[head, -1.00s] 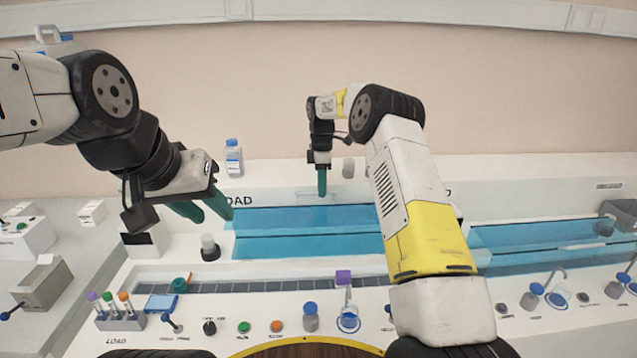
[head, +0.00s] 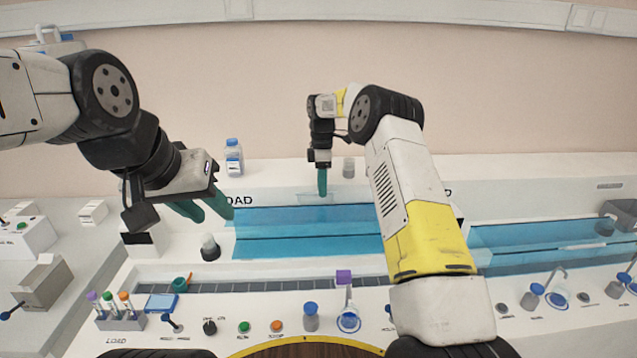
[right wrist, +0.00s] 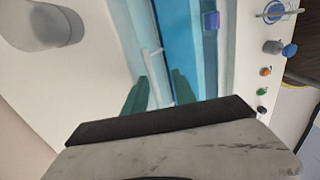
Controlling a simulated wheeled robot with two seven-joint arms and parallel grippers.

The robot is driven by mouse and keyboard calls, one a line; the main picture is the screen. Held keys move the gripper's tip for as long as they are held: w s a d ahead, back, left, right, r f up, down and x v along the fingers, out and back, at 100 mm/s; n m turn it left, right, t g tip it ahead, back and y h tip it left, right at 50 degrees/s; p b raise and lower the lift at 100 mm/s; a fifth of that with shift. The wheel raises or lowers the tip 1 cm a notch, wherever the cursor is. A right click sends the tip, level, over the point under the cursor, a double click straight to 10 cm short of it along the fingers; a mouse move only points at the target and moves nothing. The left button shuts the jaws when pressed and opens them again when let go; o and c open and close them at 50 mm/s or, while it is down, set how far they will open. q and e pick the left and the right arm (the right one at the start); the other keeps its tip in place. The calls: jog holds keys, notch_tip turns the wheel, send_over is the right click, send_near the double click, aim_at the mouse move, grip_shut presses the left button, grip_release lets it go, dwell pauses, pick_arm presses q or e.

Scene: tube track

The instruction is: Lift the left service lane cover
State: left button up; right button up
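The left service lane cover (head: 290,246) is a long translucent blue panel in the middle of the head view. It lies flat over its lane and fills the upper middle of the right wrist view (right wrist: 179,45). My right gripper (head: 322,194) points down at the cover's back edge, by a pale clear piece there. My right arm hides the cover's right end.
A second blue cover (head: 540,246) lies on the right. A blue-capped bottle (head: 234,160) stands at the back. Along the front are a tube rack (head: 120,318), buttons and a purple block (head: 344,277).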

notch_tip(320, 180, up, 8)
jog(key=shift+w+f, duration=0.25)
jog(key=shift+w, duration=0.05)
